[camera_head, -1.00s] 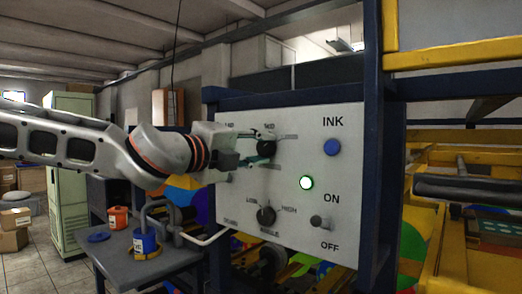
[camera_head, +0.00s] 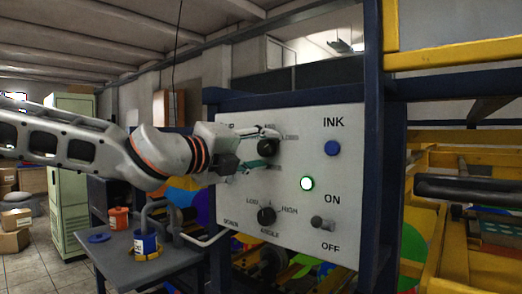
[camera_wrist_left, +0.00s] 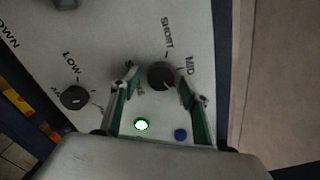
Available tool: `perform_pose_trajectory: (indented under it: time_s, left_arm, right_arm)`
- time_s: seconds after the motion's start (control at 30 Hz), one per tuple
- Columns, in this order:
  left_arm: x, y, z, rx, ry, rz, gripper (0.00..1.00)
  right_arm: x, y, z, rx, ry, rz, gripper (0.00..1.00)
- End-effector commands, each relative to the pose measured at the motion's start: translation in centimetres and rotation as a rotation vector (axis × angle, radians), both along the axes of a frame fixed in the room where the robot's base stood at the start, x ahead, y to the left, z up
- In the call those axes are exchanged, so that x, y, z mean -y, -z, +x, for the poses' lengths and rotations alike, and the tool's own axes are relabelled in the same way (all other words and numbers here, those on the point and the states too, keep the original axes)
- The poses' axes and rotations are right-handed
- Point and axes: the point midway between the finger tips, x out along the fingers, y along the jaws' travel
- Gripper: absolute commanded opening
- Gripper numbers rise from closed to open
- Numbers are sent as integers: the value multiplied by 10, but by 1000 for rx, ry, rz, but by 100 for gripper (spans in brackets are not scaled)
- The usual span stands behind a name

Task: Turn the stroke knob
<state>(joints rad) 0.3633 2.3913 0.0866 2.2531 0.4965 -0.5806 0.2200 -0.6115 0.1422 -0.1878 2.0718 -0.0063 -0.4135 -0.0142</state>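The stroke knob (camera_head: 267,147) is a round black knob at the upper left of the light grey control panel (camera_head: 290,225). In the left wrist view the stroke knob (camera_wrist_left: 161,75) shows with "SHORT" and "MID" printed by it. My left gripper (camera_head: 268,148) is in front of it with its fingers spread, one above and one below in the head view. In the left wrist view my left gripper (camera_wrist_left: 157,80) has one fingertip on each side of the knob, with gaps visible. I cannot tell whether a fingertip touches it. My right gripper is not in view.
The angle knob (camera_head: 266,215) is below. A lit green-rimmed button (camera_head: 307,183), a blue ink button (camera_head: 332,148) and an on/off knob (camera_head: 321,223) are to the right. A grey side table (camera_head: 115,262) with ink pots stands at the lower left.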

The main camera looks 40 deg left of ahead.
Motion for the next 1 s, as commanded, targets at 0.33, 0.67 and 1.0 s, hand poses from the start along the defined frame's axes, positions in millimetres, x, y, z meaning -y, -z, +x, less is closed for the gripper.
perform_pose_trajectory:
  time_s: [0.33, 0.67, 1.0]
  left_arm:
    - [-1, -1, -2, 2, -1, -1, 45]
    - [-4, -3, -39, 6, -1, 0, 45]
    - [-7, -2, -86, 5, -2, 1, 45]
  right_arm:
    - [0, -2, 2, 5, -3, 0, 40]
    - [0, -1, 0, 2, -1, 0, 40]
    - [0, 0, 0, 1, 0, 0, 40]
